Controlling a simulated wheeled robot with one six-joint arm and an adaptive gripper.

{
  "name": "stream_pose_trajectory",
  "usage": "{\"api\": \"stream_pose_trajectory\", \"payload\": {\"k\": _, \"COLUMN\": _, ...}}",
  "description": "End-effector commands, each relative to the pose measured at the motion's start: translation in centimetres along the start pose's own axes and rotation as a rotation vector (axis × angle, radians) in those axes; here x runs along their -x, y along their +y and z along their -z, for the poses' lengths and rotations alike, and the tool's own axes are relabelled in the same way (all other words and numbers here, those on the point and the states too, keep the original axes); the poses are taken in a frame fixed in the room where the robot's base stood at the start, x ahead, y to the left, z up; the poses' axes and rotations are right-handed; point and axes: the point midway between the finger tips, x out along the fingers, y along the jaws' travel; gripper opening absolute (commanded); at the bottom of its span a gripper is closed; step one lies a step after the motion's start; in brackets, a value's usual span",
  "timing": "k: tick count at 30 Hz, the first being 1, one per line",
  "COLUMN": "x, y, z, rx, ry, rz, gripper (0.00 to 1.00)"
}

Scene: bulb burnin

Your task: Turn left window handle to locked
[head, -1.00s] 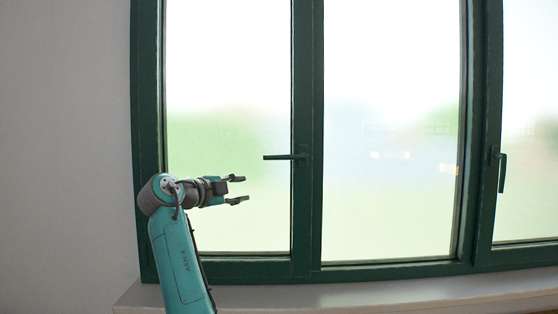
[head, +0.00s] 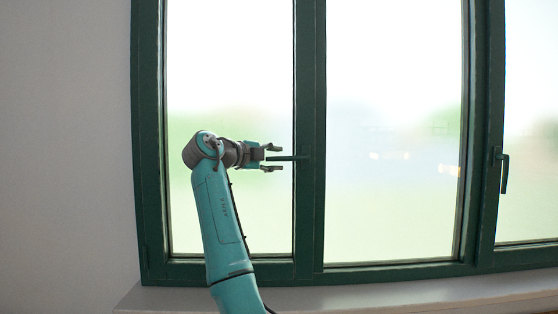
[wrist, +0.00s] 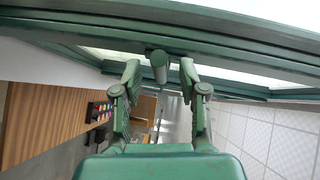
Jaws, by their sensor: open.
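The left window handle (head: 299,157) is dark green and sticks out horizontally to the left from the frame post between the left and middle panes. My gripper (head: 274,157) is open at the handle's free end, one finger above the lever and one below in the head view. In the wrist view the round handle end (wrist: 158,66) shows between the two spread fingertips of my gripper (wrist: 160,72), with a gap on either side. Neither finger clearly touches it.
A second handle (head: 504,171) on the right post hangs straight down. The green window frame (head: 148,150) surrounds frosted panes. A pale sill (head: 400,294) runs below. Free room lies in front of the middle pane.

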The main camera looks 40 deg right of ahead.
Motion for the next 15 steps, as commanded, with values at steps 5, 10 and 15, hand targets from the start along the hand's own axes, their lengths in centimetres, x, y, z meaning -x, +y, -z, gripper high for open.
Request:
{"api": "stream_pose_trajectory", "payload": {"k": 5, "x": -1.7, "y": 0.0, "z": 0.0, "rx": 0.001, "ry": 0.0, "rz": 0.001, "gripper": 0.42}}
{"api": "stream_pose_trajectory", "payload": {"k": 10, "x": -2.1, "y": 0.0, "z": 0.0, "rx": 0.0, "ry": -0.001, "rz": 0.001, "gripper": 0.42}}
{"api": "stream_pose_trajectory", "payload": {"k": 15, "x": -2.1, "y": 0.0, "z": 0.0, "rx": 0.0, "ry": -0.001, "rz": 0.001, "gripper": 0.42}}
